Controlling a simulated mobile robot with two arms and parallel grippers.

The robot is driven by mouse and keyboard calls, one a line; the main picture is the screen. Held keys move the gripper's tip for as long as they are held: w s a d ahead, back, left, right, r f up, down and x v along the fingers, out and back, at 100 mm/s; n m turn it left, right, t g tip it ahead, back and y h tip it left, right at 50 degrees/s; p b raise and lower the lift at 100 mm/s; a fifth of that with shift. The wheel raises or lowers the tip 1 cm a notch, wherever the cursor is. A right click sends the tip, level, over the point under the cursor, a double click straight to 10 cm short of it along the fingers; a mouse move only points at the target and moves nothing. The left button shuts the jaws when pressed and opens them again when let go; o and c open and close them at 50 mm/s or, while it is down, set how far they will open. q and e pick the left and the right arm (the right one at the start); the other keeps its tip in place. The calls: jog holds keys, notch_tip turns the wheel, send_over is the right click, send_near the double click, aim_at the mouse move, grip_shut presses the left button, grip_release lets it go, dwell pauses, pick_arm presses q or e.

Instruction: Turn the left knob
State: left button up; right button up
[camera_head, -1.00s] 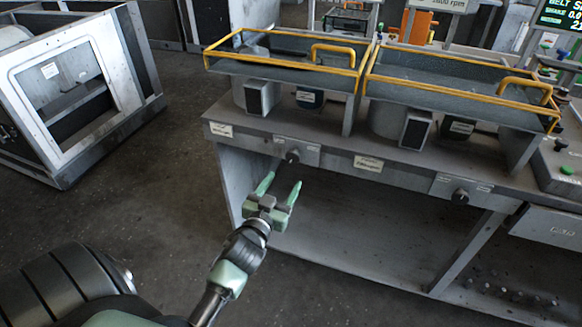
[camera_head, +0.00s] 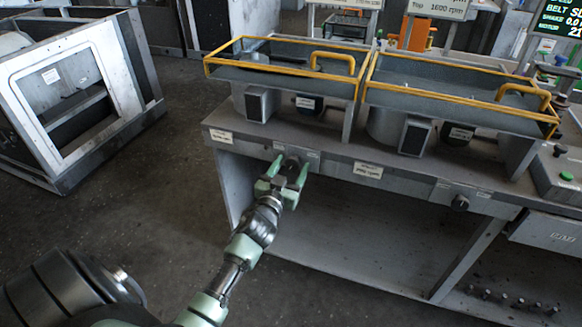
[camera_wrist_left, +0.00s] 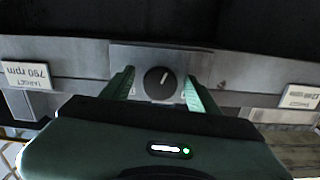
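The left knob (camera_wrist_left: 160,81) is a round black dial with a pale pointer line, on a grey plate on the front of the bench. It shows clearly in the left wrist view. In the head view the left knob (camera_head: 291,163) is partly hidden by my fingers. My left gripper (camera_head: 288,171) is open, with one green finger on each side of the knob. In the left wrist view a gap shows between each finger of my left gripper (camera_wrist_left: 158,85) and the knob. My right gripper is not in view.
The right knob (camera_head: 460,203) sits further right on the bench front (camera_head: 408,184). Labels flank the left knob, one reading 790 rpm (camera_wrist_left: 30,75). Two yellow-railed trays (camera_head: 285,62) stand on top. A grey metal frame (camera_head: 75,100) stands at the left, with open floor between.

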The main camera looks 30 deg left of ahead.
pick_arm(q)
grip_shut()
jog(key=shift+m, duration=0.4)
jog(key=m, duration=0.2)
jog(key=shift+m, duration=2.3)
jog(key=shift+o, duration=0.6)
grip_release()
